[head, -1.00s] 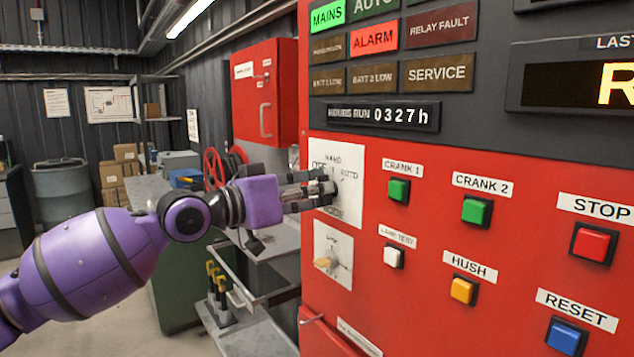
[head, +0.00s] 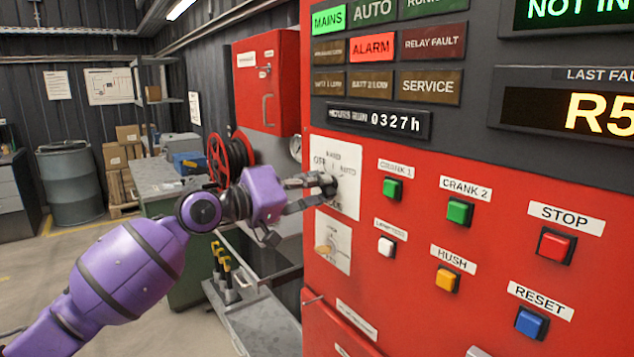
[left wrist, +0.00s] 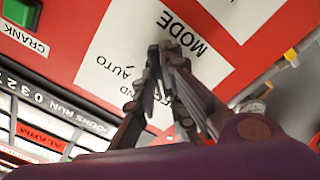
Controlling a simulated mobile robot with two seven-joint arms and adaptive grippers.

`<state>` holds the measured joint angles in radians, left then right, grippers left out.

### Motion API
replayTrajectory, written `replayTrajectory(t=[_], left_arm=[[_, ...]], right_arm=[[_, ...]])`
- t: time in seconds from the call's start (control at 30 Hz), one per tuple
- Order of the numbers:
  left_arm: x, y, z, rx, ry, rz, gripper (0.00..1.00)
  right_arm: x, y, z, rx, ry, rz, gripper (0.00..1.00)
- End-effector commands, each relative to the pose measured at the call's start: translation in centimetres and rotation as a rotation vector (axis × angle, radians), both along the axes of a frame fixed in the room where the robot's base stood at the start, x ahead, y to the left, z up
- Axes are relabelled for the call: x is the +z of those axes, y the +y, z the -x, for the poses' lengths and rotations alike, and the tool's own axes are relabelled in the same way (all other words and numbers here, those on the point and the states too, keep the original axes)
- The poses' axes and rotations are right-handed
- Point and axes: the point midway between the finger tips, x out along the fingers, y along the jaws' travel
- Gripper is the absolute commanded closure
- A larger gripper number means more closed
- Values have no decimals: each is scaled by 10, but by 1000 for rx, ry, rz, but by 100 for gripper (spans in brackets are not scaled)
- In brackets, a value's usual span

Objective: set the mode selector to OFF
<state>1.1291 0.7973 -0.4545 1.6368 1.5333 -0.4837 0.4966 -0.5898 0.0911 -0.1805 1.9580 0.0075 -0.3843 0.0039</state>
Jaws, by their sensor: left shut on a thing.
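The mode selector's white plate (head: 347,204) is on the red panel in the head view, with OFF at the upper left, HAND at the top and AUTO at the upper right. The plate also shows in the left wrist view (left wrist: 105,52), with the MODE and AUTO lettering visible. My left gripper (head: 326,187) comes in from the left and is shut on the selector knob at the middle of the plate. Its fingers (left wrist: 163,62) meet over the plate in the wrist view. They hide most of the knob, so I cannot tell where it points. My right gripper is not in view.
A smaller selector with a yellowish knob (head: 323,249) sits just below. The green CRANK 1 button (head: 392,189) and white LAMP TEST button (head: 386,247) are close on the right. A red hose reel (head: 219,158) and grey bench (head: 160,175) stand behind my left arm.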

Motion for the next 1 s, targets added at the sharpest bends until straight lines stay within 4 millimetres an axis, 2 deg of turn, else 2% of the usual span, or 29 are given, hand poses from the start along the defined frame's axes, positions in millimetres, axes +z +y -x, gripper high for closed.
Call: replayTrajectory(t=[0.43,0.47,0.6,0.87,1.0], left_arm=[[1,1,-1,2,6,7,100],[1,1,-1,2,6,7,86],[1,1,0,1,5,6,71],[0,1,0,1,6,5,71],[0,8,5,2,6,6,71]], right_arm=[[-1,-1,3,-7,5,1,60],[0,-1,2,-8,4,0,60],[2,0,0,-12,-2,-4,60],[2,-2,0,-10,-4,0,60],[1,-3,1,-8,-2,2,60]])
